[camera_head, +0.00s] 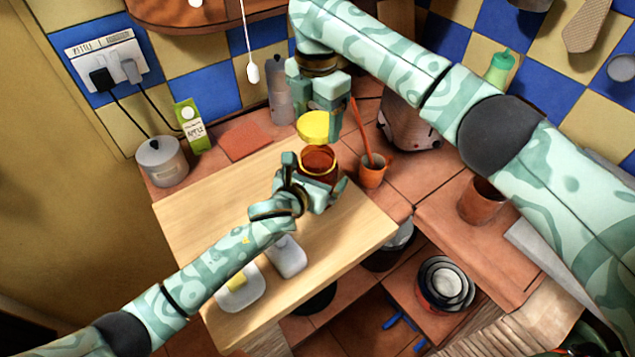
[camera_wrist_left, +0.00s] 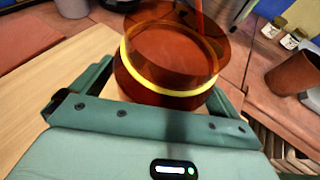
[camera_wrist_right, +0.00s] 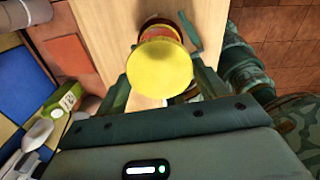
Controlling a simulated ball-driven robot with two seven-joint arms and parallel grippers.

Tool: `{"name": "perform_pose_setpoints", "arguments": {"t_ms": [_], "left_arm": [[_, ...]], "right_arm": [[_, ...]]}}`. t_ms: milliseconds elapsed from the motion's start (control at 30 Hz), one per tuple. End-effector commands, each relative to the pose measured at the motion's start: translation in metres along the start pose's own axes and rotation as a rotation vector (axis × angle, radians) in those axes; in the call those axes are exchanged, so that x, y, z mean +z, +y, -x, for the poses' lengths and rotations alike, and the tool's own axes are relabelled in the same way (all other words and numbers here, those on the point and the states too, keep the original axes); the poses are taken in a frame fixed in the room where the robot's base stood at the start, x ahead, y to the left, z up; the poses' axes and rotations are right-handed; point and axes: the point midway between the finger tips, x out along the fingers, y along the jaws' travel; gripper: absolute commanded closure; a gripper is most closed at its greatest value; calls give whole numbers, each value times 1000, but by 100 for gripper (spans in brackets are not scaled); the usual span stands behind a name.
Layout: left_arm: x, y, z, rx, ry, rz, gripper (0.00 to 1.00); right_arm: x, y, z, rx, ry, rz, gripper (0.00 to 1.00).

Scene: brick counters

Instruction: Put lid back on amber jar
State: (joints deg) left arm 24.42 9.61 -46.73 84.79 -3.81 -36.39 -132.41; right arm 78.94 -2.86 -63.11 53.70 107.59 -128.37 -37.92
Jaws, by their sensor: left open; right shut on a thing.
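The amber jar (camera_head: 318,165) stands upright and open on the wooden board, with a yellow band near its rim. In the left wrist view the jar (camera_wrist_left: 165,75) lies between the fingers of my left gripper (camera_head: 316,193), which is open around it. My right gripper (camera_head: 323,122) is shut on the yellow lid (camera_head: 313,127) and holds it above the jar's mouth, slightly toward the back, apart from the rim. In the right wrist view the lid (camera_wrist_right: 161,68) covers much of the jar (camera_wrist_right: 161,24) below. Its grip on the lid's edge is partly hidden.
An orange cup (camera_head: 372,175) with a red utensil stands close right of the jar. A grey bottle (camera_head: 281,102) is behind it. A white butter dish (camera_head: 240,290) lies on the wooden board (camera_head: 345,255), whose right front is clear. A juice carton (camera_head: 193,128) and grey pot (camera_head: 163,162) are left.

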Motion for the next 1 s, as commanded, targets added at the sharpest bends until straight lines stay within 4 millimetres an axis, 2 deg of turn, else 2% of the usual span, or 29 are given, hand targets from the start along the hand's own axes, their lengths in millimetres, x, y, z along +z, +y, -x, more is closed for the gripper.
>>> {"name": "perform_pose_setpoints", "arguments": {"t_ms": [367,467,500,600,733,1000], "left_arm": [[0,0,-5,0,0,0,0],[0,0,-5,0,1,0,25],[0,0,-5,0,1,0,36],[0,0,-5,0,1,0,59],[0,0,-5,0,1,0,59],[0,0,-5,0,1,0,59]], "right_arm": [[0,0,0,0,0,0,50],[0,0,0,0,0,0,50],[0,0,0,0,0,0,50],[0,0,0,0,0,0,50],[0,0,-8,-2,2,0,50],[-1,-1,-45,-3,1,-1,50]]}}
